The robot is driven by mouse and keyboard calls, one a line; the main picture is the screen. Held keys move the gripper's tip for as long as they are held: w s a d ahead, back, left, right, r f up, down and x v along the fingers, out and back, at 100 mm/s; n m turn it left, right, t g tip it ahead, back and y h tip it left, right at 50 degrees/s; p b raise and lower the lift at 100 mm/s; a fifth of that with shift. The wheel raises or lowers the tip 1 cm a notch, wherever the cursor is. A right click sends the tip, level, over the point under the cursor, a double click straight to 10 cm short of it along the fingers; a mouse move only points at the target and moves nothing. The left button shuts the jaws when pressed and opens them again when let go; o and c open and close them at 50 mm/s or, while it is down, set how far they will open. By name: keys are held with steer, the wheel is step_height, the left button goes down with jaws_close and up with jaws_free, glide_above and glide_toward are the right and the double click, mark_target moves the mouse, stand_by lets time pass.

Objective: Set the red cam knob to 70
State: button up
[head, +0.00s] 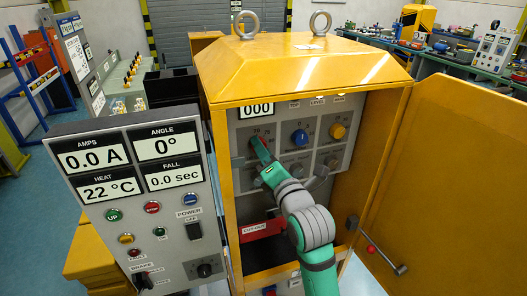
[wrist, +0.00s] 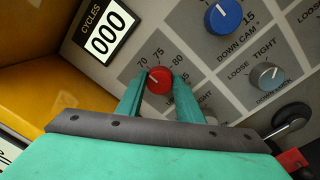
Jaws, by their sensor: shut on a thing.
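The red cam knob (wrist: 159,80) shows in the wrist view on the grey panel, below the printed marks 70, 75 and 80. A small pale mark on its upper left side seems to point towards the 70 end; the exact reading is hard to tell. My gripper (wrist: 158,88) has one green finger on each side of the knob and is shut on it. In the head view my gripper (head: 260,150) reaches into the open yellow cabinet (head: 300,75) to the panel's upper left, and largely hides the red knob there.
A blue down-cam knob (wrist: 222,16) and a grey loose-tight knob (wrist: 267,74) sit to the right, with a black knob (wrist: 290,118) lower down. The cycles display (wrist: 108,32) reads 000. The cabinet door (head: 455,160) stands open at right; a control panel (head: 135,200) stands at left.

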stand_by(0.4)
steer(key=o, duration=1.1)
steer(key=shift+c, duration=0.2)
steer(key=shift+s, duration=0.1)
steer(key=v, duration=1)
steer(key=shift+s, duration=0.3)
steer(key=shift+d, duration=0.15)
